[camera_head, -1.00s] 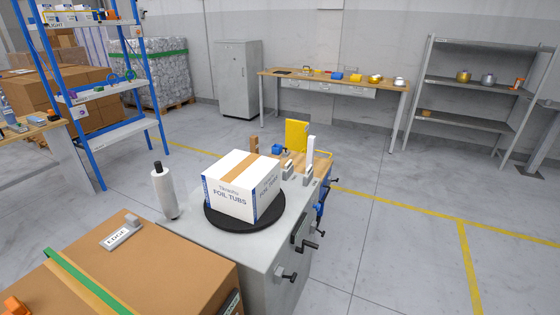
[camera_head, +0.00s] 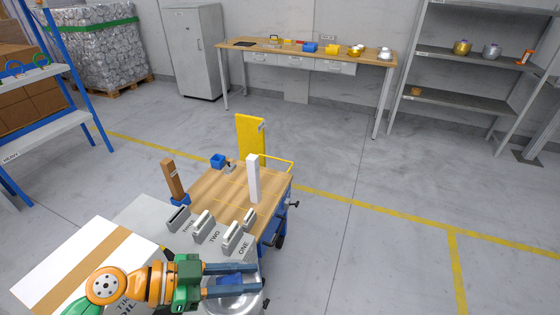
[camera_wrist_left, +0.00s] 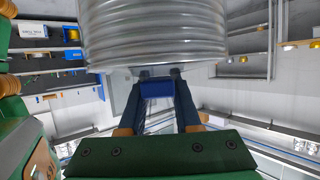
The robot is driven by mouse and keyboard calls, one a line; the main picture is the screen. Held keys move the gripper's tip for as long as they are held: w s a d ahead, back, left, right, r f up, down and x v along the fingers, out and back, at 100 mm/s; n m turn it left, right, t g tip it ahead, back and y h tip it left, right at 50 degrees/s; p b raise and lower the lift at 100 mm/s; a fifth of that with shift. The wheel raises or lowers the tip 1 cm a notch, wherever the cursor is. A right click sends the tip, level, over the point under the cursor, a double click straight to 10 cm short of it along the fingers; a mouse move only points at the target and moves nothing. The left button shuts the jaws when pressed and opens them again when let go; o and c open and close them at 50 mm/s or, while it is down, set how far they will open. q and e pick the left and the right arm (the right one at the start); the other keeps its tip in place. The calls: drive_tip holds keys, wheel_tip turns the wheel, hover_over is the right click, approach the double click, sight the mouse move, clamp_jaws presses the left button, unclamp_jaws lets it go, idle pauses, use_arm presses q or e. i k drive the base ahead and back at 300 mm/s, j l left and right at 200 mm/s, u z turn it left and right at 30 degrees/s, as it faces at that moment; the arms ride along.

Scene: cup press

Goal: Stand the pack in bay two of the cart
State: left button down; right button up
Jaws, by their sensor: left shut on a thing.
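My left gripper (camera_head: 256,280) reaches in from the lower left and is shut on a blue tab (camera_wrist_left: 157,90) at a ribbed silver round pack (camera_wrist_left: 150,35). In the head view the silver pack (camera_head: 234,303) shows under the fingers, partly hidden by them and cut by the lower edge. The wood-topped cart (camera_head: 222,188) stands beyond. Grey slotted blocks stand at its near side by the labels THREE, TWO (camera_head: 214,237) and ONE (camera_head: 243,247). The pack is on the near side of these labels. My right gripper is not in view.
A white carton (camera_head: 75,262) with tan tape lies at lower left, partly behind my arm. A white post (camera_head: 253,178), a brown post (camera_head: 173,180) and a yellow panel (camera_head: 250,140) rise around the cart top. The floor to the right is clear.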

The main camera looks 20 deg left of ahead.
sight(266, 181)
drive_tip(key=i+u, duration=0.25)
drive_tip(key=i, duration=0.2)
drive_tip(key=i+l+u, duration=0.2)
drive_tip(key=i, duration=0.25)
drive_tip(key=i+l+u, duration=0.25)
drive_tip(key=i, duration=0.2)
drive_tip(key=i+l+u, duration=0.25)
drive_tip(key=i, duration=0.2)
drive_tip(key=i+l+u, duration=0.45)
drive_tip(key=u, duration=0.25)
drive_tip(key=i+l+u, duration=0.15)
drive_tip(key=l+u, duration=0.15)
drive_tip(key=i+l+u, duration=0.1)
drive_tip(key=l+u, duration=0.6)
drive_tip(key=l, duration=0.15)
drive_tip(key=l+u, duration=0.35)
drive_tip(key=i+l, duration=0.05)
